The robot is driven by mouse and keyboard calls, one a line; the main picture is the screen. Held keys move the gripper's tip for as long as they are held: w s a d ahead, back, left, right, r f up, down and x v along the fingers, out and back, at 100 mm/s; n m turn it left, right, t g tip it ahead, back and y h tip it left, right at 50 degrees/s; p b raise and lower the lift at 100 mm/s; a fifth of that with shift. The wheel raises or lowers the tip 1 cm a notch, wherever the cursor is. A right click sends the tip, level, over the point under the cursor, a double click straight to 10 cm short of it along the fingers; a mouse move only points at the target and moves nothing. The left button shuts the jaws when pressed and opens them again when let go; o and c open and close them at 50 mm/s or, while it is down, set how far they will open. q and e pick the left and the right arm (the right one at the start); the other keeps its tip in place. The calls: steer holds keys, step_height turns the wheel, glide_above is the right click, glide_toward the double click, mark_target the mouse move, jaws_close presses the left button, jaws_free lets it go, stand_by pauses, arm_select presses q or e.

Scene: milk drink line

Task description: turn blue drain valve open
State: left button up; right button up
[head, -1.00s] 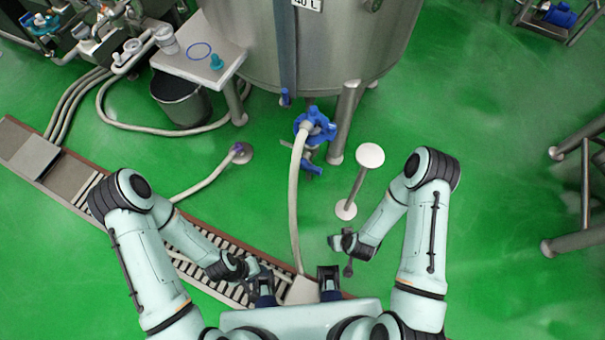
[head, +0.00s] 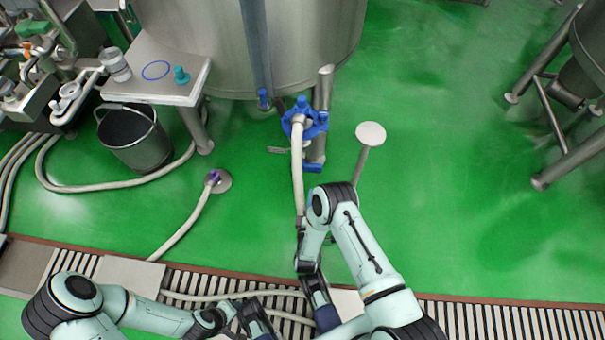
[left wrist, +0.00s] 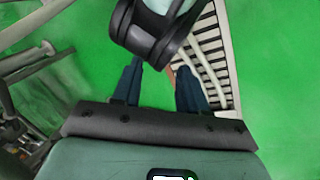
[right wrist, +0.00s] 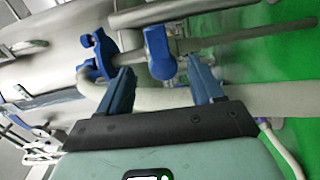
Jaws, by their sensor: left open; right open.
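The blue drain valve (head: 305,118) sits low at the front of the steel tank, with a pale hose (head: 297,175) running down from it. A second blue part (head: 312,167) shows just below it. In the right wrist view, a blue fitting (right wrist: 95,55) and a blue handle (right wrist: 158,55) lie just beyond my right gripper (right wrist: 165,90). Its fingers are open, with the pale hose passing across the gap; contact cannot be told. In the head view, my right arm partly hides this gripper. My left gripper (left wrist: 160,85) is open and empty, low over the green floor.
The steel tank (head: 300,50) stands behind the valve, with a leg beside it. A white-topped post (head: 370,134) stands to the right. A steel side table (head: 150,80), bucket (head: 135,140) and floor hoses are at left. A drain grate (head: 480,315) crosses the front.

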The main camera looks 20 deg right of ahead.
mark_target(315, 171)
steer(key=shift+h, duration=0.3)
steer(key=b+x, duration=0.3)
steer(key=x, duration=0.9)
steer(key=shift+w+a+r, duration=0.1)
steer(key=shift+w+a, duration=0.05)
steer(key=shift+w, duration=0.05)
arm_select(q)
steer(key=w+a+f+t, duration=0.1)
steer(key=w+a+f, duration=0.1)
steer(key=w, duration=0.3)
steer(key=shift+a+f+t+y, duration=0.3)
steer(key=shift+a+f+y, duration=0.1)
steer(key=shift+f, duration=0.45)
arm_select(e)
steer(key=shift+w+d, duration=0.25)
steer(key=shift+w, duration=0.25)
steer(key=shift+r, duration=0.1)
jaws_close()
